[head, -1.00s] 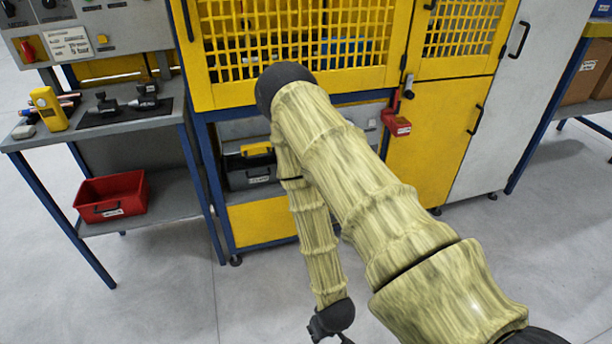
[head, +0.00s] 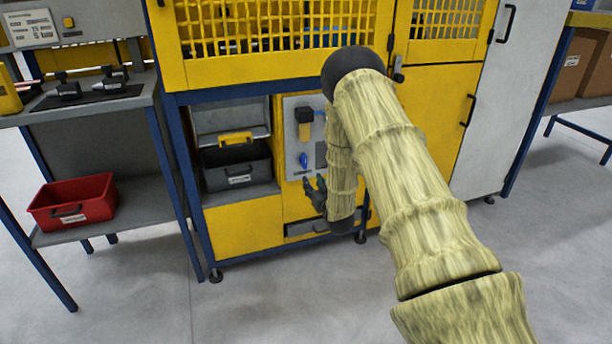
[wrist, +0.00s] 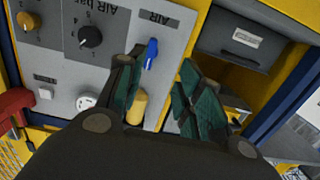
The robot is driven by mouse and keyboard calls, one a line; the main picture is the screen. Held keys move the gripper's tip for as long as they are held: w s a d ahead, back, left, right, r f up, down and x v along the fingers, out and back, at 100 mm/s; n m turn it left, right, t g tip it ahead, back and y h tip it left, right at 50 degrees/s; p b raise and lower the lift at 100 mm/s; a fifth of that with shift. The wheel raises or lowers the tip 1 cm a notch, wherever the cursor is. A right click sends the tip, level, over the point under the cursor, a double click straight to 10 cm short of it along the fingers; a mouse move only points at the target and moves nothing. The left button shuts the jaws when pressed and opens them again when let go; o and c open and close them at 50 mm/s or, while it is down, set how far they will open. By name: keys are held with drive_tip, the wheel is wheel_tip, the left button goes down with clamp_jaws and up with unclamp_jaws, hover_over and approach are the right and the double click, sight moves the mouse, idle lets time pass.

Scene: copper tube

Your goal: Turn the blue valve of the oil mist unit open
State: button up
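In the wrist view the blue valve (wrist: 151,54) shows under an "AIR" label, on an upside-down panel. My gripper (head: 312,184) is just below the valve in the head view. In the wrist view my gripper (wrist: 160,65) has its fingers apart with nothing between the pads. The valve appears between the fingertips, closer to the left one; contact cannot be told. My arm hides the panel's right part.
A dark toolbox (head: 238,168) sits in the open bay left of the panel. A yellow mesh door (head: 280,30) is above, and a drawer slot (head: 300,229) is below. A black knob (wrist: 90,37) sits beside the valve. A red bin (head: 75,204) rests on the bench shelf.

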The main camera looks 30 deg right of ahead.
sight(306, 163)
drive_tip(key=shift+t+h, duration=0.3)
drive_tip(key=x, duration=0.4)
drive_tip(key=d+r+b+x, duration=0.1)
drive_tip(key=x, duration=0.3)
drive_tip(key=b+x, duration=0.1)
drive_tip(key=x, duration=0.3)
drive_tip(key=shift+d+r, duration=0.2)
drive_tip(key=shift+r, duration=0.05)
drive_tip(key=shift+c, duration=0.2)
clamp_jaws()
